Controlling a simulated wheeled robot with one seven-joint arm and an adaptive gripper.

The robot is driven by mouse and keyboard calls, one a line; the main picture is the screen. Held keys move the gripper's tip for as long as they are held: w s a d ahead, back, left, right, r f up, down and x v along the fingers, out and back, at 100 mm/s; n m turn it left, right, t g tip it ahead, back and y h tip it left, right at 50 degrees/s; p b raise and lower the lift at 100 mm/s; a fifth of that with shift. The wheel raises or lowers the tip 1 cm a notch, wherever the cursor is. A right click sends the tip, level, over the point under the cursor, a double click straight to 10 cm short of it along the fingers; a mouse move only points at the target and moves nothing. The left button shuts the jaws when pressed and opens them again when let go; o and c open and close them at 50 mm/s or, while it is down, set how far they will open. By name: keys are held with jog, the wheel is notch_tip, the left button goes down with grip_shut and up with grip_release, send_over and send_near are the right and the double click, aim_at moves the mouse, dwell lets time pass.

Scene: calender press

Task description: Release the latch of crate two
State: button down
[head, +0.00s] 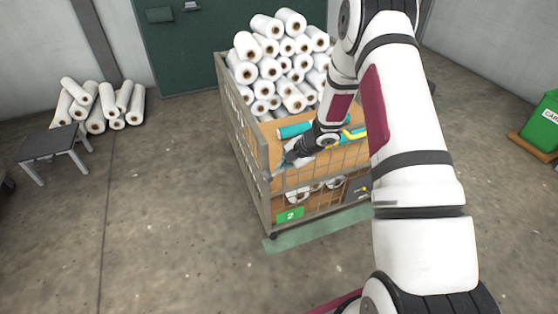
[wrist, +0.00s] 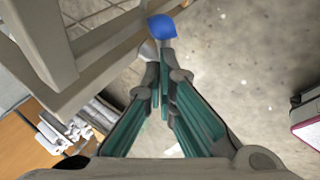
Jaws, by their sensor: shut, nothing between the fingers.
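Crate two is a grey mesh cart (head: 266,205) with a green label "2" (head: 290,214) low on its front. In the wrist view, its grey frame (wrist: 45,40) runs along the upper left. A blue knob (wrist: 163,27), which looks like the latch handle, sits at the frame's edge just beyond my fingertips. I cannot tell whether they touch it. My gripper is at the crate's near left upper corner in the head view (head: 283,163). In the wrist view its teal-lined fingers (wrist: 162,62) are closed together and empty. The latch is hidden in the head view.
White rolls (head: 285,65) are piled in the crate, with a teal roll (head: 294,130) on its brown shelf. More rolls (head: 100,105) and a grey stool (head: 55,143) stand at left. A green bin (head: 546,120) is at right. The floor left of the crate is clear.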

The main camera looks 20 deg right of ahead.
jog(key=shift+d+f+y, duration=0.5)
jog(key=shift+d+f, duration=0.2)
jog(key=shift+r, duration=0.15)
jog(key=shift+r+p, duration=0.4)
jog(key=shift+r, duration=0.3)
